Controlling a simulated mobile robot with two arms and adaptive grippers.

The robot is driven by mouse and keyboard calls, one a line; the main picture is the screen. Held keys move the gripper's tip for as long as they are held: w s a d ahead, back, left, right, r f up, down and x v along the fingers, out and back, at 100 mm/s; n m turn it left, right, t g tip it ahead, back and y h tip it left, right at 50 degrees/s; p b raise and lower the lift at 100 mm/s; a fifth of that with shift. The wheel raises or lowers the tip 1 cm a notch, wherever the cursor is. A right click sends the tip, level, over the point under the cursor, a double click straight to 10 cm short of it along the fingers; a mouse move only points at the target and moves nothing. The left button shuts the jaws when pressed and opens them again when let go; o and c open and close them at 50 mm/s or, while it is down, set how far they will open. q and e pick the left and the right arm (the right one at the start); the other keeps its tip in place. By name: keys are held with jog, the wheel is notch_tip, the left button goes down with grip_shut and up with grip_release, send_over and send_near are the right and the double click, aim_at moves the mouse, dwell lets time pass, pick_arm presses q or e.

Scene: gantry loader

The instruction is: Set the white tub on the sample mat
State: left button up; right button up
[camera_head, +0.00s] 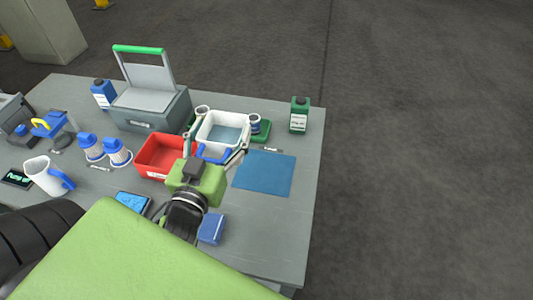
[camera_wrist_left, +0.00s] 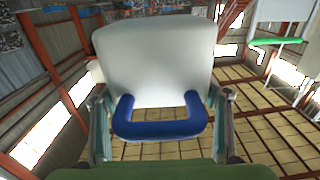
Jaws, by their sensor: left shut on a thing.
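The white tub (camera_head: 222,129) has a blue handle (camera_head: 213,154) facing me and an open top. My left gripper (camera_head: 214,150) is shut on it, with one finger on each side of the handle. In the left wrist view the tub (camera_wrist_left: 155,60) fills the middle, with the gripper (camera_wrist_left: 162,118) fingers beside the handle. The tub appears upright, in front of a green tray; whether it touches the tray is unclear. The blue sample mat (camera_head: 264,173) lies flat and bare to the right of my gripper. My right gripper is not in view.
Green tray (camera_head: 266,130) with a small jar (camera_head: 255,123) stands behind the tub. A red bin (camera_head: 158,157) is close on the left, a grey case (camera_head: 150,108) behind it. A green bottle (camera_head: 299,115) stands at the back right. A blue box (camera_head: 211,229) lies in front.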

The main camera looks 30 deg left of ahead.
aim_at(242, 126)
pick_arm(q)
jog(key=w+f, duration=0.1)
jog(key=w, duration=0.1)
jog(key=w+f, duration=0.1)
jog(key=w, duration=0.2)
jog(key=w+d+f, duration=0.1)
jog(key=w, duration=0.2)
jog(key=shift+f+p, duration=0.25)
jog(key=shift+p, duration=0.05)
jog(key=w+f+b, duration=0.2)
jog(key=w+f, duration=0.3)
jog(key=f, duration=0.4)
jog(key=shift+d+b, duration=0.3)
jog(key=shift+d, duration=0.1)
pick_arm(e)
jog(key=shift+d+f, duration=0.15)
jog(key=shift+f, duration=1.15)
pick_arm(q)
jog(key=shift+s+f, duration=0.1)
